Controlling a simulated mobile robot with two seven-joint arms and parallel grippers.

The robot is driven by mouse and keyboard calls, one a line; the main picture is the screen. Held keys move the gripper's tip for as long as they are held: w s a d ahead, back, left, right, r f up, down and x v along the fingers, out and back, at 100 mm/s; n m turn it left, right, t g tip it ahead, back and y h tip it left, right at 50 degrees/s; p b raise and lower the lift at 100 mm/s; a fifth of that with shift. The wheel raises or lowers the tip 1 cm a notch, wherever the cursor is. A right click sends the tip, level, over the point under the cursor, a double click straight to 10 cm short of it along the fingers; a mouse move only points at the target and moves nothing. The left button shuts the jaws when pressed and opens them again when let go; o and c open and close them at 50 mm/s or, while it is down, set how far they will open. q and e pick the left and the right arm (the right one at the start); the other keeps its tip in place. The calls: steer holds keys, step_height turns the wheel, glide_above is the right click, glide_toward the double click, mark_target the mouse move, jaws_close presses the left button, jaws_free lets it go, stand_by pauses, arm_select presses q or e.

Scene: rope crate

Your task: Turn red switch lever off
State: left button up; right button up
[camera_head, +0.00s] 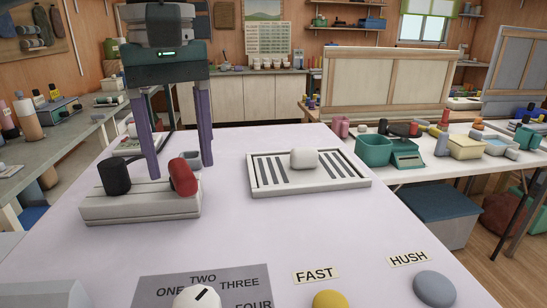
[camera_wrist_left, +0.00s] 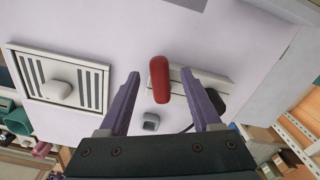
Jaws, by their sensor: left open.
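A pale switch box (camera_head: 140,207) lies on the left part of the table, with a red lever (camera_head: 183,177) at its right end and a black lever (camera_head: 114,175) at its left. The red lever leans; the black one stands more upright. My left gripper (camera_head: 178,170) points down from above, open, with purple fingers. In the left wrist view the red lever (camera_wrist_left: 159,80) shows between the two spread fingers (camera_wrist_left: 160,74), with gaps on both sides. The black lever (camera_wrist_left: 215,101) is outside them, partly behind one finger. My right gripper is in neither view.
A white slatted tray (camera_head: 262,190) with a pale knob (camera_head: 304,159) lies right of the switch box. A small grey block (camera_wrist_left: 151,122) is close behind the levers. A dial (camera_head: 196,298), yellow button (camera_head: 330,299) and grey button (camera_head: 434,288) line the near edge. The middle is clear.

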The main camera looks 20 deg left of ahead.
arm_select(q)
steer(key=shift+f, duration=1.15)
steer(key=shift+w, duration=0.1)
steer(key=shift+c, duration=0.2)
jaws_close()
